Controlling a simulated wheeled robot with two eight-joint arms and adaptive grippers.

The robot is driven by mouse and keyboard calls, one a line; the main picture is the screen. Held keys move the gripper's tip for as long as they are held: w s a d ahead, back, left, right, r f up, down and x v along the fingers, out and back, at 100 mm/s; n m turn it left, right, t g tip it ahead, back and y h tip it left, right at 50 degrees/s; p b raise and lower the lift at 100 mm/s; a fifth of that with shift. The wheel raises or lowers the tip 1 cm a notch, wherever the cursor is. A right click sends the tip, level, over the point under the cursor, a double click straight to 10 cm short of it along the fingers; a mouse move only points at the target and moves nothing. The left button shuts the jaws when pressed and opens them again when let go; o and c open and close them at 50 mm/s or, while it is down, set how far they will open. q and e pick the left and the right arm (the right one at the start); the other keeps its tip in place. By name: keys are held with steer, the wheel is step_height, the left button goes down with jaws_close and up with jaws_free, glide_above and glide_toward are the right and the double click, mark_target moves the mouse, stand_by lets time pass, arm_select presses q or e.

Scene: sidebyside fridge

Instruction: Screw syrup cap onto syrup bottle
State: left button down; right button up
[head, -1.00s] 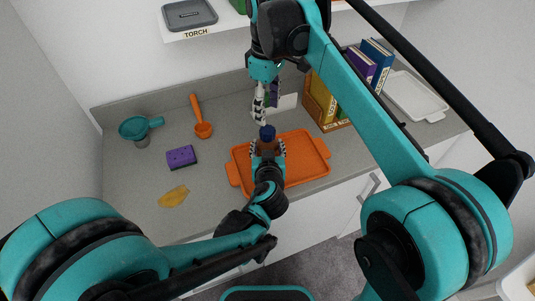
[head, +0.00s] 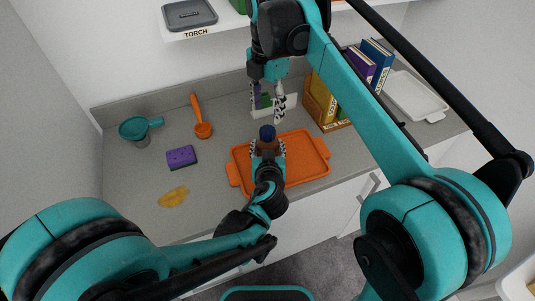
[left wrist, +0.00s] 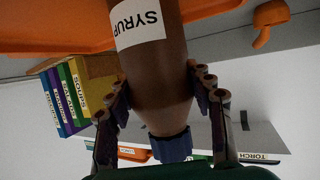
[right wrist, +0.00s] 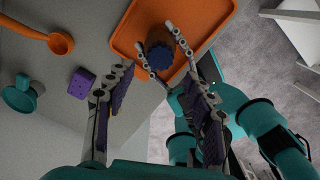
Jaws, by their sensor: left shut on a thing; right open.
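The brown syrup bottle (left wrist: 155,75), with a white SYRUP label, stands over the orange tray in the head view (head: 267,146). My left gripper (head: 267,149) is shut on its sides, one finger on each side. The dark blue syrup cap (head: 267,132) sits on the bottle's mouth; it also shows in the left wrist view (left wrist: 171,145) and from above in the right wrist view (right wrist: 160,55). I cannot tell how tightly it is seated. My right gripper (head: 267,105) is open and empty above the cap, fingers pointing down, apart from it.
The orange tray (head: 308,150) lies under the bottle. A purple sponge (head: 181,157), yellow spill (head: 173,197), orange scoop (head: 202,128) and teal strainer (head: 138,128) are on the left counter.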

mark_target(268, 129)
steer(key=shift+f, duration=0.1)
steer(key=shift+f, duration=3.95)
steer(key=shift+c, duration=0.2)
